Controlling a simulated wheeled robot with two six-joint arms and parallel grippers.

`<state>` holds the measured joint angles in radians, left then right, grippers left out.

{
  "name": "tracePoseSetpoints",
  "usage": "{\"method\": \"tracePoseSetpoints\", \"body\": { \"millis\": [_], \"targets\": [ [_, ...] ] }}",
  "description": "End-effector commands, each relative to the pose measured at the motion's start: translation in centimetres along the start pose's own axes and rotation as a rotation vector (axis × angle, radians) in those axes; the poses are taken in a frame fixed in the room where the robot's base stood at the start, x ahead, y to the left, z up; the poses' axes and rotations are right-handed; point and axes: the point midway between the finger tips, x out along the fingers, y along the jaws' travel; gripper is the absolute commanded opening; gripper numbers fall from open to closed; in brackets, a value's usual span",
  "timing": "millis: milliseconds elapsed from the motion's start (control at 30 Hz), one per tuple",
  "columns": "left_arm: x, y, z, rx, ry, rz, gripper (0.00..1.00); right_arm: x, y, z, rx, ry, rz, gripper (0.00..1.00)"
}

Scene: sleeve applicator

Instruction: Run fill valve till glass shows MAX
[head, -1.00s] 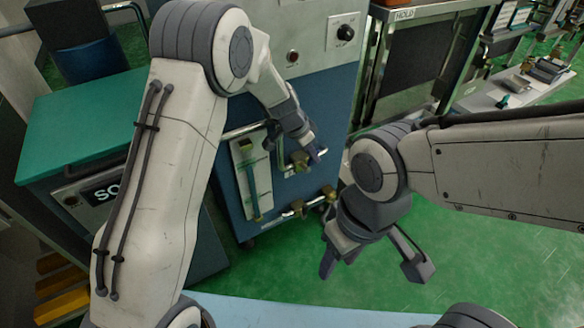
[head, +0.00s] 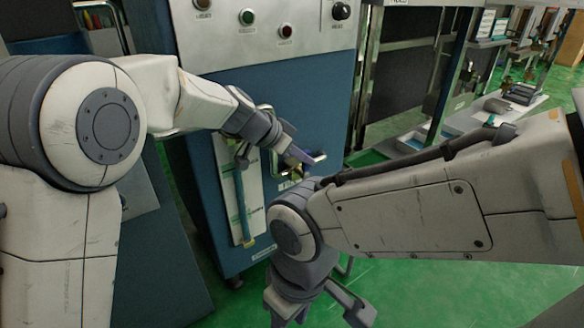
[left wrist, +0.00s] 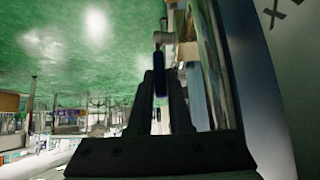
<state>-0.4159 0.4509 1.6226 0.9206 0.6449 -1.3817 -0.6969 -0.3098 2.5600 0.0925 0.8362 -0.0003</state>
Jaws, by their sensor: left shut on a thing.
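The sight glass (head: 241,205) is a narrow upright tube on a pale panel on the blue machine front (head: 195,130). Its marks and liquid level are too small to read. My left gripper (head: 303,160) is at the brass valve to the right of the glass. In the left wrist view, its fingers (left wrist: 164,88) are shut on a dark blue valve handle (left wrist: 159,66). The valve body is mostly hidden by the gripper. My right gripper (head: 318,308) hangs low in front of the machine, its fingers apart and empty. My right arm hides the machine's lower right front.
Buttons and a black knob (head: 341,11) sit on the grey panel above. Green floor (head: 420,285) is open at lower right. A bench (head: 480,115) with small items stands at the back right.

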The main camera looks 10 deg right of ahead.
Motion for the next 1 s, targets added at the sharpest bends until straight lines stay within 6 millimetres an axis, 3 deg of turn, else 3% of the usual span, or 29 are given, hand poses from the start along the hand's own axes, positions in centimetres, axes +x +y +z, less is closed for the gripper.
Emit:
{"method": "tracePoseSetpoints", "body": {
  "millis": [533, 567, 600, 633, 1000],
  "targets": [
    [0.29, 0.42, -0.29, 0.005, 0.012, 0.008, 0.00, 0.62, 0.04, 0.03, 0.000, 0.000, 0.000, 0.47],
    [0.29, 0.42, -0.29, 0.005, 0.012, 0.008, 0.25, 0.62, 0.05, 0.03, 0.000, 0.000, 0.000, 0.47],
    [0.29, 0.41, -0.29, 0.005, 0.012, 0.008, 0.40, 0.62, 0.04, 0.03, 0.000, 0.000, 0.000, 0.47],
    [0.29, 0.40, -0.28, 0.005, 0.012, 0.008, 0.47, 0.62, 0.04, 0.03, 0.000, 0.000, 0.000, 0.47],
    [-0.18, 0.31, -0.33, 0.004, 0.013, 0.005, 0.47, 0.39, 0.03, 0.02, 0.000, 0.000, 0.000, 0.47]
  ]
}}
